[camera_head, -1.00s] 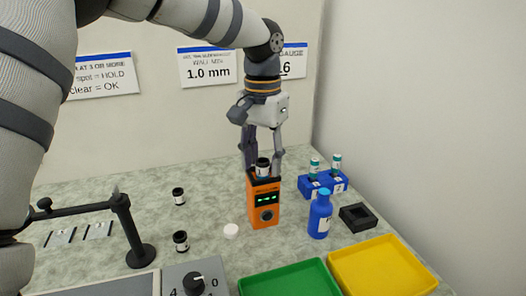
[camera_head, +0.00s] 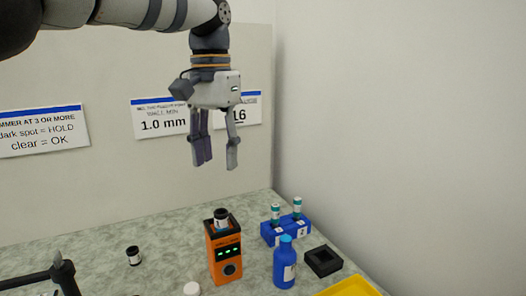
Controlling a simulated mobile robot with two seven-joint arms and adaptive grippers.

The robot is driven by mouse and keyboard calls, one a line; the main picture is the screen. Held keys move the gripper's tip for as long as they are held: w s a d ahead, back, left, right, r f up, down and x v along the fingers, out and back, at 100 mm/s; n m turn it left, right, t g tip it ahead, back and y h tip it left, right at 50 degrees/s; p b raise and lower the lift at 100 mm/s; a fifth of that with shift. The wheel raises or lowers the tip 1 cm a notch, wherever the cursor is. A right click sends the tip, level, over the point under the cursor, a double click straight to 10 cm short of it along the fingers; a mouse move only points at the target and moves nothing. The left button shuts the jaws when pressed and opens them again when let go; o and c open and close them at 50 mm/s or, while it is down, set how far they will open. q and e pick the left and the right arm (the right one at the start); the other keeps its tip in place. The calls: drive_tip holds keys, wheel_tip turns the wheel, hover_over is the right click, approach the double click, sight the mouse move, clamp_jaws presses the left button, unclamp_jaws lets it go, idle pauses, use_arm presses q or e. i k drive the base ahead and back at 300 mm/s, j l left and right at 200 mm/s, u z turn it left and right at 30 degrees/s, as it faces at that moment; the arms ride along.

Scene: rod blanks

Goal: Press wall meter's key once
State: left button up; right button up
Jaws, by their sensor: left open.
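The wall meter (camera_head: 223,252) is an orange upright box on the table with a lit green display and a round dark key (camera_head: 229,269) low on its front face. A small dark-and-white vial (camera_head: 221,218) stands in its top. My left gripper (camera_head: 217,166) is open and empty, pointing down, well above the meter and apart from it. My right gripper is not in view.
A blue bottle (camera_head: 284,265) stands right of the meter, with a blue rack (camera_head: 270,233) of teal-capped vials behind it. A black square holder (camera_head: 323,261) and a yellow tray (camera_head: 350,287) lie farther right. A small vial (camera_head: 133,256) and a white cap (camera_head: 192,289) are on the left.

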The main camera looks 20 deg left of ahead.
sight(229, 270)
drive_tip(key=k+l, duration=0.1)
drive_tip(key=k, duration=0.65)
drive_tip(key=k+l, duration=0.1)
drive_tip(key=k, duration=0.65)
